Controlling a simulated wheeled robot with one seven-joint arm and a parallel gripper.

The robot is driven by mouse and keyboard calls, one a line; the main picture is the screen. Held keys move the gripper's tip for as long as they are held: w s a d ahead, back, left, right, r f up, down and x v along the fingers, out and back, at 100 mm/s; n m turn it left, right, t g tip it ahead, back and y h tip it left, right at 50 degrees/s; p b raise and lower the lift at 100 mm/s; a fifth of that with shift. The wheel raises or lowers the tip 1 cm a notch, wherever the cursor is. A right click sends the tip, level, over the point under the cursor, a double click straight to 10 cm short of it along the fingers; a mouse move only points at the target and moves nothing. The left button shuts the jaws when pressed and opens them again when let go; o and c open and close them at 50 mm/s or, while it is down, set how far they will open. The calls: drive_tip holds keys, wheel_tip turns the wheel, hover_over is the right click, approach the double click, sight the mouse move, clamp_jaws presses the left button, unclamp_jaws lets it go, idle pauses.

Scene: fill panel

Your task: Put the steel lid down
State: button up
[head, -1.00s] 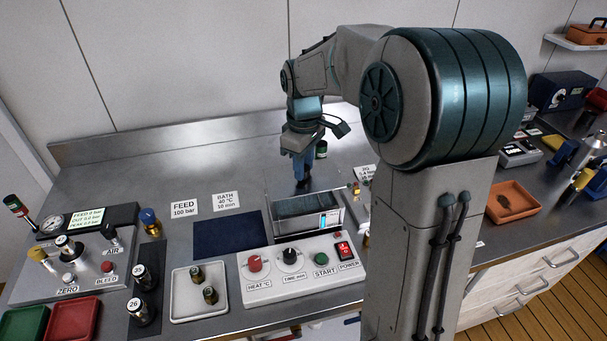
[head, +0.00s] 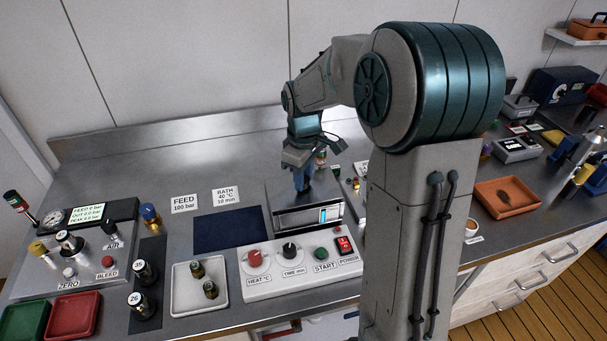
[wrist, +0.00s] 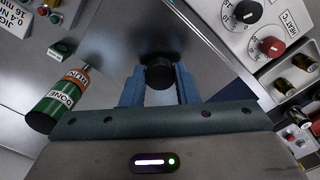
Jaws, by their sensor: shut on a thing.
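The steel lid (head: 279,194) is a flat metal plate at the top of the bath (head: 281,222), over its opening. In the wrist view the lid (wrist: 125,35) fills the upper middle, with a round black knob (wrist: 160,74) on it. My gripper (wrist: 160,88) is shut on the knob, one blue finger on each side. In the head view my gripper (head: 302,184) points straight down onto the lid. The lid looks level. I cannot tell whether its edge touches the bath rim all round.
The control panel (head: 300,270) with red and black dials stands in front of the bath. A blue mat (head: 228,229) lies left of it, and a white tray (head: 200,287) holds two small cylinders. A green and orange marked cylinder (wrist: 58,100) stands close to the lid.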

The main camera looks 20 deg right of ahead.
drive_tip(key=o, duration=1.1)
drive_tip(key=shift+c, duration=0.2)
drive_tip(key=shift+r, duration=0.15)
drive_tip(key=shift+r+p, duration=0.3)
drive_tip(key=shift+p, duration=0.05)
wheel_tip(320, 180, up, 12)
drive_tip(key=s+f+m+t, duration=0.1)
drive_tip(key=s+m, duration=0.3)
drive_tip(key=s, duration=0.6)
drive_tip(key=s+f+m+t, duration=0.2)
drive_tip(key=s+f+m, duration=0.2)
drive_tip(key=s, duration=0.7)
drive_tip(key=shift+f+m+t+b, duration=0.2)
drive_tip(key=shift+m+t+b, duration=0.15)
drive_tip(key=shift+m, duration=0.15)
